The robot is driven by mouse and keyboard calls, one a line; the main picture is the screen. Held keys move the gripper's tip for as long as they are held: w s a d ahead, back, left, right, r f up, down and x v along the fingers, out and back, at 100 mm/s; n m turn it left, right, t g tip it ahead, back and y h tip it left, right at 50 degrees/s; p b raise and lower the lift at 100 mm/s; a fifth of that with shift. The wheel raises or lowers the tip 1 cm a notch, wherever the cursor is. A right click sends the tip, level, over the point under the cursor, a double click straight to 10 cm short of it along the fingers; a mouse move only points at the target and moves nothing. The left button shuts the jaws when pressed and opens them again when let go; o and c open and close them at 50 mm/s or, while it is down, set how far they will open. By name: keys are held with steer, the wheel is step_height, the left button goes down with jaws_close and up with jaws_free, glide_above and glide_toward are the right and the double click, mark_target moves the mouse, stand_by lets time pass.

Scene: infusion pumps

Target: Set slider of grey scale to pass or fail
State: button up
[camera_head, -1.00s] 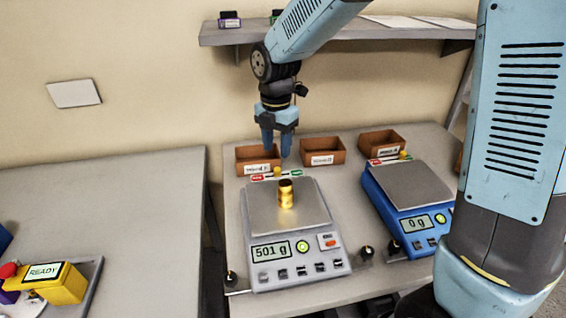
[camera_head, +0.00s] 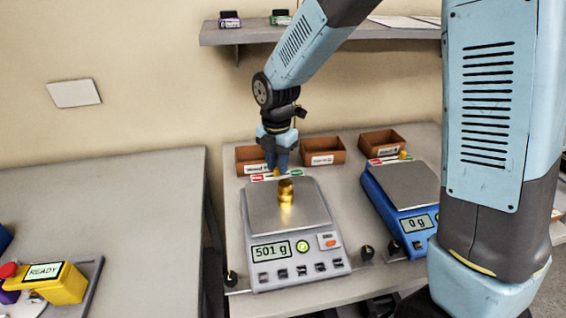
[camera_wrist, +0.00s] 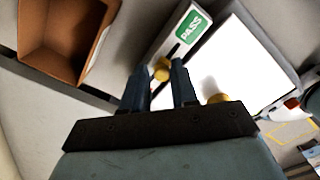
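The grey scale (camera_head: 290,235) stands on the bench, reading 501 g, with a brass weight (camera_head: 286,191) on its pan. The weight shows partly in the wrist view (camera_wrist: 217,99), behind my gripper's edge. At the scale's back edge is a strip with a red end label (camera_head: 257,178) and a green one (camera_head: 296,174); the wrist view shows the green label reading PASS (camera_wrist: 190,27). The yellow slider knob (camera_wrist: 161,70) sits in the strip's slot, off the PASS end. My gripper (camera_head: 277,166) points down there, open, its fingertips (camera_wrist: 164,75) on either side of the knob; contact is unclear.
A blue scale (camera_head: 405,205) reading 0 g stands to the right. Brown bins (camera_head: 322,151) line the back of the bench, one close behind my gripper. A shelf (camera_head: 340,35) hangs above. A yellow READY device (camera_head: 58,284) is on the left table.

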jaws_close()
stand_by(0.4)
